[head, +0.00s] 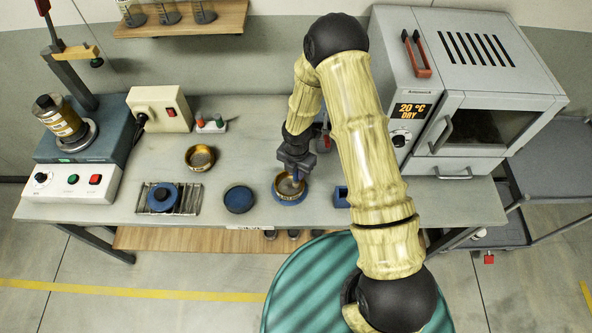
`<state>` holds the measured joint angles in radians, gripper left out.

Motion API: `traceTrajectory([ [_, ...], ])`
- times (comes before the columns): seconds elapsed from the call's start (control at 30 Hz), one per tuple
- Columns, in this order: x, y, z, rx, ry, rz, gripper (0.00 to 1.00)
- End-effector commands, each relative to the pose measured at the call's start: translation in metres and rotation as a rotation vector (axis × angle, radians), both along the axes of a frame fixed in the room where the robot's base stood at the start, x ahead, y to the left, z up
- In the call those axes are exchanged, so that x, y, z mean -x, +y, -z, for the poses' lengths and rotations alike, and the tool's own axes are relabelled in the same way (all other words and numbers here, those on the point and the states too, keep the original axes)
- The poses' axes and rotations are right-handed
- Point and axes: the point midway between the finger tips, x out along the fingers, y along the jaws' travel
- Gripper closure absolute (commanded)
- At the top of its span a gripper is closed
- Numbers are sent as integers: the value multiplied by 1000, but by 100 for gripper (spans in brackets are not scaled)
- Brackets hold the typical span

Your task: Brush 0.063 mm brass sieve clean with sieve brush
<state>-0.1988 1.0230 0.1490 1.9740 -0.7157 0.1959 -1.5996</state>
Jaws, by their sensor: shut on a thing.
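A brass sieve (290,188) sits on a round blue base near the front edge of the bench, right of centre. My gripper (294,172) points down just over this sieve. It is shut on what seems to be the sieve brush, which is mostly hidden by the fingers. I cannot tell whether the bristles touch the mesh. A second brass sieve or pan (200,157) stands farther back on the left. The size labels are too small to read, so I cannot tell which is the 0.063 mm sieve.
A blue round dish (239,199) and a wire rack (186,200) with a blue round piece stand to the left. A small blue block (341,197) is to the right. The oven (470,90) fills the right end. A teal round top (310,290) stands in front.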

Motion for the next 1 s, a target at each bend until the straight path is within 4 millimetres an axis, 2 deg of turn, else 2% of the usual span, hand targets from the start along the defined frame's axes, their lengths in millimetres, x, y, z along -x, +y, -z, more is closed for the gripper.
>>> traceTrajectory([
  [1.0,0,0,6,0,0,0,100],
])
